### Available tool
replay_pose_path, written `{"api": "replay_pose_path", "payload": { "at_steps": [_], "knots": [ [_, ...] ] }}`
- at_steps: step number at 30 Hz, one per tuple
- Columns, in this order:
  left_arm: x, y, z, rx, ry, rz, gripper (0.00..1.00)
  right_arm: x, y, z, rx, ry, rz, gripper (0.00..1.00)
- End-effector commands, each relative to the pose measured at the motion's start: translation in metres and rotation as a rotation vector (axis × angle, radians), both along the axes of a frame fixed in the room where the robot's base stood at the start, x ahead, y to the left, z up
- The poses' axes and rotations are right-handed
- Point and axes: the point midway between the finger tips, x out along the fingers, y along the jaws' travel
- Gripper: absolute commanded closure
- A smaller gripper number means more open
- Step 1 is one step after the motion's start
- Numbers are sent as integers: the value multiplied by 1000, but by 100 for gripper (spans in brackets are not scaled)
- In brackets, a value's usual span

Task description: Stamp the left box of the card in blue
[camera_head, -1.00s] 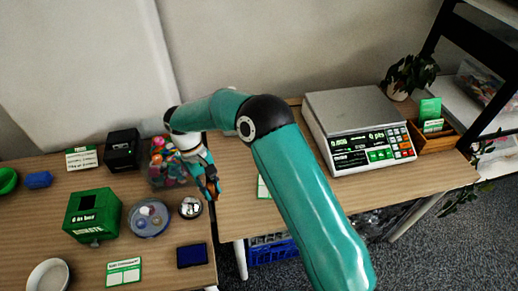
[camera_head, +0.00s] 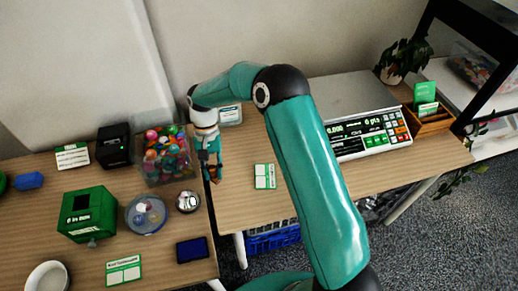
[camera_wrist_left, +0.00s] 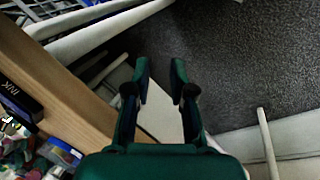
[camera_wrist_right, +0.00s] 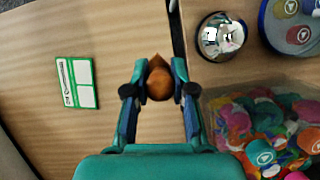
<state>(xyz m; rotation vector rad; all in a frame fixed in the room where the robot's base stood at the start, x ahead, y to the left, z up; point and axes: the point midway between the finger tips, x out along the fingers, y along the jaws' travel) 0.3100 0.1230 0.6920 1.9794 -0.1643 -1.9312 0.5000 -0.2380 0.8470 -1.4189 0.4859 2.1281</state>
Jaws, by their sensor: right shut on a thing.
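My right gripper (camera_head: 212,176) points down near the gap between the two tables. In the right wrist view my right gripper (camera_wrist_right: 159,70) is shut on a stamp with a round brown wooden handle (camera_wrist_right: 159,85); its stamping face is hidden. A green-edged card with two white boxes (camera_head: 265,177) lies on the right table, right of this gripper; it also shows in the right wrist view (camera_wrist_right: 77,83). A similar card (camera_head: 124,270) lies on the left table. A dark blue ink pad (camera_head: 193,250) lies at that table's right edge. My left gripper (camera_wrist_left: 160,80) is open and empty above the floor.
A bin of colourful pieces (camera_head: 166,158), a silver bell (camera_head: 188,201), a round dish (camera_head: 146,214) and a green box (camera_head: 88,214) stand on the left table. A scale (camera_head: 365,120) stands on the right table. The wood around the right card is clear.

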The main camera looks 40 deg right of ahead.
Motion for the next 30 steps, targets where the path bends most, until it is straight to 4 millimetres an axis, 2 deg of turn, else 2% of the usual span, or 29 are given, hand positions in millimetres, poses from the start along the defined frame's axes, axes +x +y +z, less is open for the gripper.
{"api": "replay_pose_path", "payload": {
  "at_steps": [1, 9, 12, 15, 21, 30],
  "knots": [
    [0, 0, -1, 0, 0, 0, 77, -2, -15, -1, 0, 1, -178, 98],
    [0, 0, -3, 0, 0, 0, 77, -15, -80, -2, -2, 1, -1213, 98],
    [0, 0, -3, 0, 0, 0, 77, -22, -104, 0, -1, 2, -1560, 98],
    [0, 0, -4, 0, 0, 0, 77, -30, -124, 2, -2, 0, -1830, 98],
    [0, 0, -4, 0, 0, 0, 77, -39, -146, 5, -3, 0, -2122, 98],
    [0, 0, -11, 0, 0, 0, 77, -42, -153, -1, -2, 2, -2214, 98]
  ]
}}
